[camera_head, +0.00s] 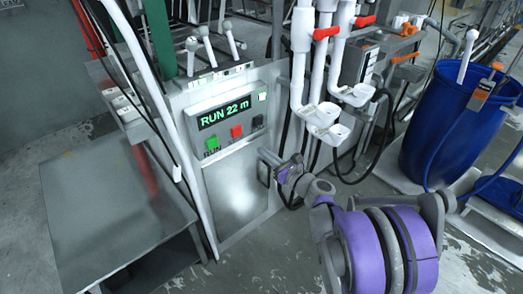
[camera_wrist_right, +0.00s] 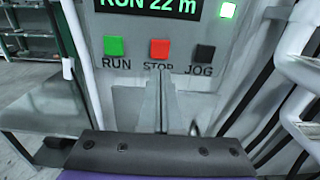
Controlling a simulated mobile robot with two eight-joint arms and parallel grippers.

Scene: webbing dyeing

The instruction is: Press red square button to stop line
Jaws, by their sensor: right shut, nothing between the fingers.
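The red square button (camera_head: 236,131) sits on the front panel of a grey machine, between a green button (camera_head: 211,143) and a black button (camera_head: 257,122). In the right wrist view the red button (camera_wrist_right: 159,49) has the label STOP under it, partly covered by my fingertips. The display (camera_head: 224,113) above reads RUN 22 m in green. My right gripper (camera_head: 265,154) is shut and empty, below and to the right of the red button in the head view. In the wrist view its fingers (camera_wrist_right: 157,75) point up at the button; contact cannot be told. My left gripper is not in view.
A lit square lamp (camera_head: 262,96) is beside the display. White pipes with red-handled valves (camera_head: 327,32) stand right of the panel. A blue barrel (camera_head: 455,125) stands further right. A grey metal table (camera_head: 110,215) is at the left. A cabinet door (camera_head: 236,185) lies below the buttons.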

